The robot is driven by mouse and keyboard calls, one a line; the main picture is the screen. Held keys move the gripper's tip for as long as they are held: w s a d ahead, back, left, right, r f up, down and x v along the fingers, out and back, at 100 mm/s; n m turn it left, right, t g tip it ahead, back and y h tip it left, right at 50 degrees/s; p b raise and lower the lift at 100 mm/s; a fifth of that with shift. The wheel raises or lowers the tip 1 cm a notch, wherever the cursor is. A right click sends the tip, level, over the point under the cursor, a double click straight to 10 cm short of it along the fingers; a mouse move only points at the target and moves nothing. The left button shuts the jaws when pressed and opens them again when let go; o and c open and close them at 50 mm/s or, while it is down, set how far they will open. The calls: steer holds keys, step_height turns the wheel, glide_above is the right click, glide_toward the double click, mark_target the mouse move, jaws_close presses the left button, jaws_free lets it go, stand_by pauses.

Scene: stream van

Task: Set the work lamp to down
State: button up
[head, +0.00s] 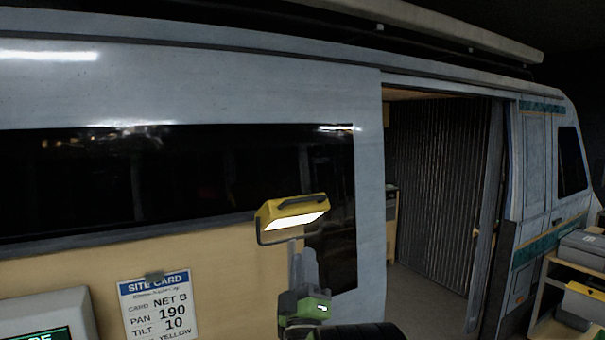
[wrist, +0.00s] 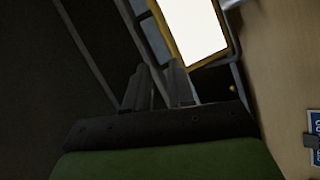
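The work lamp (head: 293,214) is a yellow box with a lit white face, held in a dark wire bracket in front of the van's side. In the head view its lit face is tilted downward. It also shows at the top of the wrist view, where its bright face (wrist: 202,30) and yellow rim are cut by the edge. My gripper (head: 302,250) points up just below the lamp, close to the bracket. In the wrist view my two fingers (wrist: 160,75) stand apart with a narrow gap. Whether they touch the bracket is unclear.
A site card (head: 158,306) on the tan panel reads NET B, PAN 190, TILT 10, with YELLOW partly cut off. A grey device with a screen (head: 42,318) stands lower left. The van's open doorway (head: 410,285) and a shelf with cases (head: 583,250) are to the right.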

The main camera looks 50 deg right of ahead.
mark_target(308, 201)
steer(key=w+d+r+n+p, duration=0.1)
steer(key=w+d+r+p, duration=0.1)
steer(key=r+p, duration=0.1)
steer(key=w+d+r+p, duration=0.2)
steer(key=d+r+p, duration=0.1)
steer(key=r, duration=0.2)
steer(key=w+d+r+n+p, duration=0.1)
steer(key=w+d+r+p, duration=0.1)
steer(key=d+r+p, duration=0.1)
steer(key=shift+w+d+r+n+h+p, duration=0.2)
steer(key=shift+w+r+n+h+p, duration=0.15)
steer(key=shift+r+p, duration=0.2)
steer(key=shift+f, duration=0.1)
jaws_close()
